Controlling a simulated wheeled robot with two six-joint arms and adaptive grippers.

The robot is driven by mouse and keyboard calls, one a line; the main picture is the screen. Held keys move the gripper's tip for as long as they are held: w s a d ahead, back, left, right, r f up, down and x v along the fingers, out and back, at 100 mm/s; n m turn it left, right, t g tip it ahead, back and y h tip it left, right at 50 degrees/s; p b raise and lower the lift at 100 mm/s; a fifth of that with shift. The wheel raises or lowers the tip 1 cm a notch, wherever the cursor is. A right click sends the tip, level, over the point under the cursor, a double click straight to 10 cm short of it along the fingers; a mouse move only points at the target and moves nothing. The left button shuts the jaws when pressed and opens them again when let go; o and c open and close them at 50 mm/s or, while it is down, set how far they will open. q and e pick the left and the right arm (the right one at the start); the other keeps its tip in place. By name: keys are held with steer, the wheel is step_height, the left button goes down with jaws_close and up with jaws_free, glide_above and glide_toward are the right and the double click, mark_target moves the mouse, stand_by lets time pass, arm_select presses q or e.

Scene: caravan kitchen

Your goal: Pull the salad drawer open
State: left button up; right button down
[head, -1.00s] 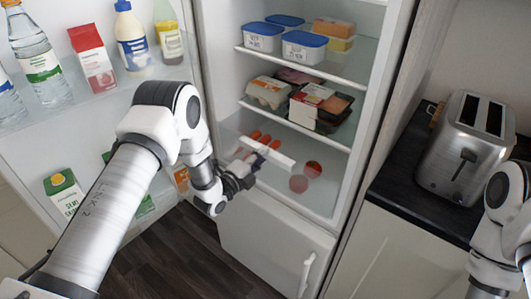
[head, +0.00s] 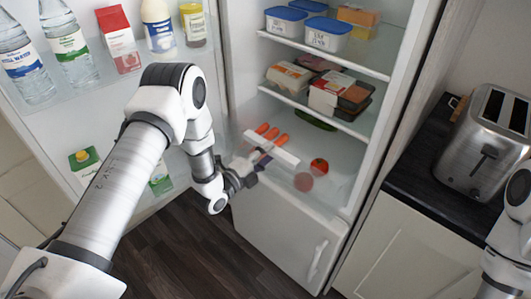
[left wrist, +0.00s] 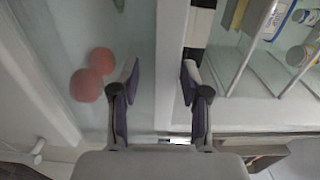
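The salad drawer is a clear bin low in the fridge with a white strip (head: 272,150) along its front top edge. It stands partly out, with carrots (head: 270,133), red tomatoes (head: 319,167) and a cucumber (head: 315,120) in it. My left gripper (head: 243,174) is at the left part of the drawer front. In the left wrist view, its fingers (left wrist: 160,82) are apart on either side of the white strip (left wrist: 172,45). A gap shows beside the left finger; I cannot tell whether the right finger touches. My right gripper is out of view.
The fridge door (head: 40,120) stands open at left, with bottles and cartons on its shelves. Tubs and packs sit on the fridge shelves above the drawer. A closed lower door (head: 285,235) is below. A toaster (head: 485,140) stands on the right counter. Dark floor is free in front.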

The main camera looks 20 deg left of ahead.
arm_select(q)
steer(key=shift+w+r, duration=0.1)
steer(key=v, duration=1.2)
steer(key=s+d+f+n+g+y, duration=0.1)
steer(key=s+d+f+n+g, duration=0.3)
steer(key=s+d+f+g, duration=0.55)
steer(key=s+a+f+n+g+y, duration=0.2)
steer(key=s+a+f+n+g, duration=0.1)
steer(key=s+n, duration=0.5)
steer(key=s+a+f+n+g+y, duration=0.3)
steer(key=s+f+n+g, duration=0.1)
steer(key=s+n, duration=0.5)
steer(key=shift+a+f+n, duration=0.35)
steer(key=shift+f+n, duration=0.25)
steer(key=shift+n, duration=0.2)
